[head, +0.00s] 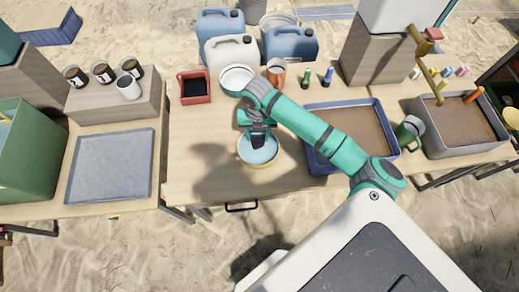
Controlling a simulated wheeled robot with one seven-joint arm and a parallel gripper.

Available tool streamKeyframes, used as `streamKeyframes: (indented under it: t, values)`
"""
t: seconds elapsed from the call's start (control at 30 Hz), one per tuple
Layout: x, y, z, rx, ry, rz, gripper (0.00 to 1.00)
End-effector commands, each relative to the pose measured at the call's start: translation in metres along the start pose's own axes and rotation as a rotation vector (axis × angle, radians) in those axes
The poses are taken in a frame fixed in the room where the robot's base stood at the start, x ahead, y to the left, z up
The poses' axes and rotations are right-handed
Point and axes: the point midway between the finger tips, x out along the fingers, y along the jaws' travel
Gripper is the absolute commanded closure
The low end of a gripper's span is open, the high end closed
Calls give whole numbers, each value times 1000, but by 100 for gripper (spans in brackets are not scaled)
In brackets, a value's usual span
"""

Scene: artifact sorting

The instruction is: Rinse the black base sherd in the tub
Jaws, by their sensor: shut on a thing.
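A round tub with a pale yellow rim (258,165) and light blue water stands near the front of the middle table. My gripper (259,137) points down over the far part of this tub, at or just above the water; I cannot tell whether it touches. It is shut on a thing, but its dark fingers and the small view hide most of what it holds. I cannot make out the black base sherd apart from the dark gripper.
A white basin (237,80), a red tray with a dark inside (193,100) and a copper-coloured jug (276,72) stand behind. A blue-rimmed sand tray (310,150) is close on the right, under my arm. The table left of the tub (195,150) is clear.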

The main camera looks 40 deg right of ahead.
Motion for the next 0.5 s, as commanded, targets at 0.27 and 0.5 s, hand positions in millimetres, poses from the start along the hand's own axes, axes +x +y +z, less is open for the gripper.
streamKeyframes:
  t: [0.27, 0.5]
  values:
    - [-19, 0, 0, -1, 0, 1, 78]
    - [-36, 0, 0, -1, 0, 0, 78]
